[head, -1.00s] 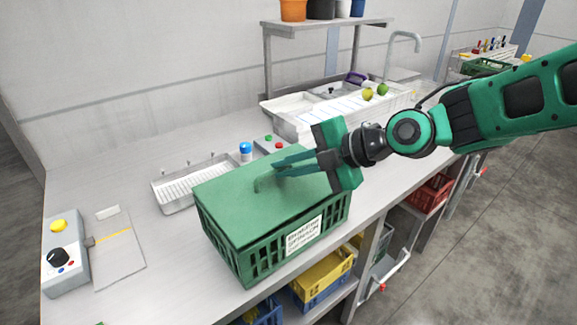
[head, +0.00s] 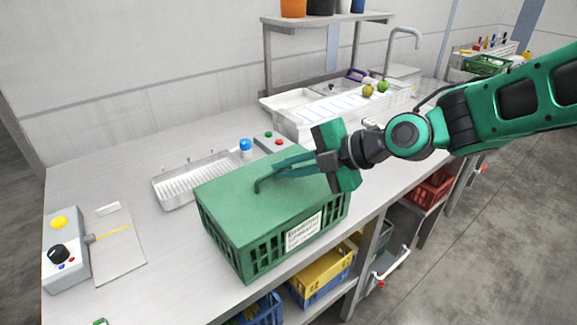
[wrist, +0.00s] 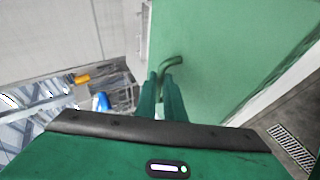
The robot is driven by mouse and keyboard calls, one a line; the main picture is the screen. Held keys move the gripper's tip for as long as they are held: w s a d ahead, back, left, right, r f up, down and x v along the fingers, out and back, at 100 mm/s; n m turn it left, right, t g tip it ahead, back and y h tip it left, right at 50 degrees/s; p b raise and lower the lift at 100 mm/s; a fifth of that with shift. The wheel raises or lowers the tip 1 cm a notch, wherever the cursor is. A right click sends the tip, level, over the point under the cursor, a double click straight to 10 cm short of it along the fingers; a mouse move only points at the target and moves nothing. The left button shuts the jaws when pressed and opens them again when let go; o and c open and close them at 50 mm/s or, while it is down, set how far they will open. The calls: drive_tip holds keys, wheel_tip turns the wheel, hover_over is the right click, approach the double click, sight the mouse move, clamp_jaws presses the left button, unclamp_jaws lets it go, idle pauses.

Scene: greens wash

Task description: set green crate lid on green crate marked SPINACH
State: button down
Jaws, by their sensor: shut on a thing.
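The green crate (head: 262,262) stands on the steel counter, with a white label (head: 303,233) on its front side whose print is too blurred to read surely. The green crate lid (head: 240,208) lies flat over the crate top, its edges close to the crate rim. Any small gap under it cannot be told. My gripper (head: 272,180) reaches in from the right and is shut on the lid's handle, a bent green bar. In the wrist view the fingers (wrist: 163,85) meet at the handle (wrist: 176,62), with the lid surface (wrist: 225,50) beyond.
A control box (head: 66,250) and a clipboard-like board (head: 117,258) lie left. A sink with fruit is at the back. Yellow crates (head: 322,272) sit on the shelf below.

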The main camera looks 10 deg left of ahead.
drive_tip(key=c, duration=1.8)
unclamp_jaws()
drive_tip(key=shift+o, duration=0.2)
drive_tip(key=shift+d, duration=0.1)
drive_tip(key=v, duration=1)
drive_tip(key=shift+d+r, duration=0.1)
drive_tip(key=shift+d, duration=0.1)
drive_tip(key=d+f+m+t+h, duration=0.1)
drive_tip(key=d+f+m+h, duration=0.3)
drive_tip(key=d+m, duration=0.6)
drive_tip(key=d+f+m+t+h, duration=0.1)
drive_tip(key=d+f+m+h, duration=0.4)
drive_tip(key=d, duration=1)
drive_tip(key=s+d+f+m+g+h, duration=0.2)
drive_tip(key=s+d+m+g, duration=0.2)
drive_tip(key=s+d+m, duration=1.5)
drive_tip(key=m, duration=0.2)
drive_tip(key=shift+f+m+g, duration=0.2)
drive_tip(key=shift+m+g, duration=0.2)
